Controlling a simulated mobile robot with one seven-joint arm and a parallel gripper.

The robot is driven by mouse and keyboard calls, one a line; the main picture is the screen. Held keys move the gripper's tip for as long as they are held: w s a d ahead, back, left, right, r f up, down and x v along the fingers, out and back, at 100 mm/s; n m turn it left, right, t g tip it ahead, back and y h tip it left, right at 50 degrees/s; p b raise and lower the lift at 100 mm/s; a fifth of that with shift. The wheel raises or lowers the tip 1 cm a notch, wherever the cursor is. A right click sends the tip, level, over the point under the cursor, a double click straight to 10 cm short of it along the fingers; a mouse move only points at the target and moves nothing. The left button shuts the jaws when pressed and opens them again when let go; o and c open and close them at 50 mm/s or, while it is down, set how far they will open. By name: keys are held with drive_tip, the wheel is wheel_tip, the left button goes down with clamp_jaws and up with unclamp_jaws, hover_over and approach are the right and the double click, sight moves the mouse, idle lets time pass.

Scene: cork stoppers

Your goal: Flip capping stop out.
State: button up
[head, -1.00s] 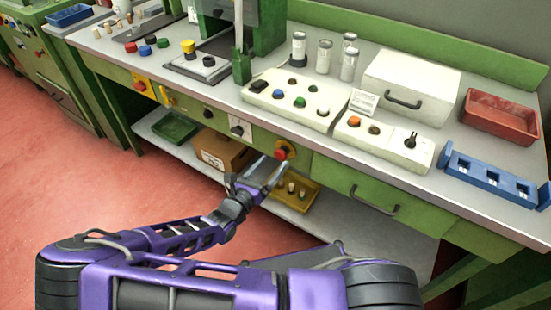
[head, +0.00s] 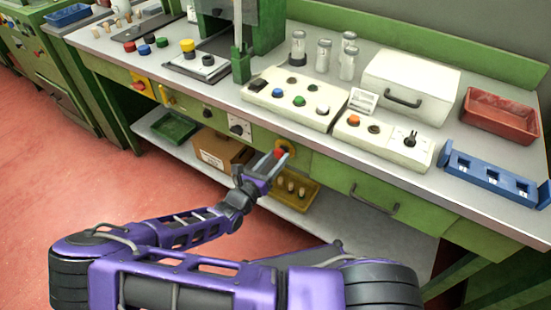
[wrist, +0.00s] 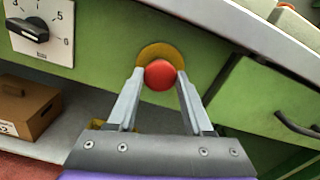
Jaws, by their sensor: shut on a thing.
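The capping stop is a red round knob (wrist: 159,75) on a yellow disc (wrist: 158,52), set in the green front panel (wrist: 110,50) under the bench top. It also shows in the head view, just past my fingertips (head: 281,153). My gripper (wrist: 160,77) is shut on the red knob, with one finger on its left and one on its right. The fingers partly cover the edges of the knob and disc.
A dial (wrist: 34,28) sits left of the stop and a drawer handle (head: 373,202) to its right. The bench edge overhangs above. A cardboard box (head: 220,150) and a yellow tray (head: 297,200) are on the shelf below.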

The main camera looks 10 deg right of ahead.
drive_tip(key=shift+s+r, duration=0.1)
clamp_jaws()
drive_tip(key=shift+s+a+r+p, duration=0.1)
drive_tip(key=shift+s+a+p, duration=0.15)
drive_tip(key=shift+p, duration=0.35)
drive_tip(key=shift+s+a, duration=0.1)
drive_tip(key=shift+a, duration=0.1)
drive_tip(key=shift+f, duration=0.25)
drive_tip(key=o, duration=1.3)
unclamp_jaws()
drive_tip(key=shift+s+a, duration=0.1)
drive_tip(key=shift+c, duration=0.2)
drive_tip(key=v, duration=1.7)
drive_tip(key=shift+p, duration=0.35)
drive_tip(key=shift+s+a+r, duration=0.15)
drive_tip(key=shift+r, duration=0.05)
